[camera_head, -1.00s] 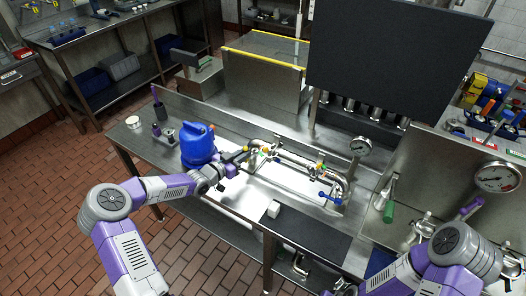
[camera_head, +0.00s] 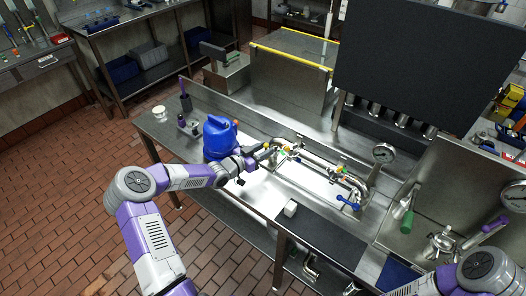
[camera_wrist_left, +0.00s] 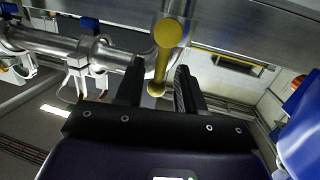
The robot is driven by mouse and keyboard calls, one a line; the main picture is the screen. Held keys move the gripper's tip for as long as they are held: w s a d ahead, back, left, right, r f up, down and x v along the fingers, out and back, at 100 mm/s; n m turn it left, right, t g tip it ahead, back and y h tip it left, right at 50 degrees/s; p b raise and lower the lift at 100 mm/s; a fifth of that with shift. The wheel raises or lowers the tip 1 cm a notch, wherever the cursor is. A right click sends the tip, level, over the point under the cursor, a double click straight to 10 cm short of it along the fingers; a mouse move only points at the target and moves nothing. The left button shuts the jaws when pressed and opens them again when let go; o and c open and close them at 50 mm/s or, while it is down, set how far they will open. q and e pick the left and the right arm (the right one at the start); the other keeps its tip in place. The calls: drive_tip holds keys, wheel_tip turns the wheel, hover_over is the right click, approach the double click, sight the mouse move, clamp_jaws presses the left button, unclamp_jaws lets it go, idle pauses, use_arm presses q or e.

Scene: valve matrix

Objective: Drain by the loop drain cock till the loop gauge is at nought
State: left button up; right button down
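The pipe loop (camera_head: 320,172) runs along the steel bench, with a yellow-handled cock at its left end and a blue lever (camera_head: 348,203) near its right end. My left gripper (camera_head: 266,154) is at the loop's left end, beside the blue jug. In the left wrist view its two dark fingers (camera_wrist_left: 158,88) are apart, with the yellow handle (camera_wrist_left: 167,34) between and beyond them. Contact cannot be told.
A blue jug (camera_head: 220,138) stands close behind my left wrist. A small white block (camera_head: 290,208) lies at the bench's front. A second gauge (camera_head: 515,196) is cut by the right edge. A large dark panel (camera_head: 425,60) rises behind the loop. A green-handled item (camera_head: 407,221) stands at right.

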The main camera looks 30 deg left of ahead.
use_arm(q)
drive_tip(key=shift+f, duration=0.15)
drive_tip(key=v, duration=0.7)
drive_tip(key=shift+s+p, duration=0.3)
drive_tip(key=shift+p, duration=0.05)
drive_tip(key=shift+a, duration=0.1)
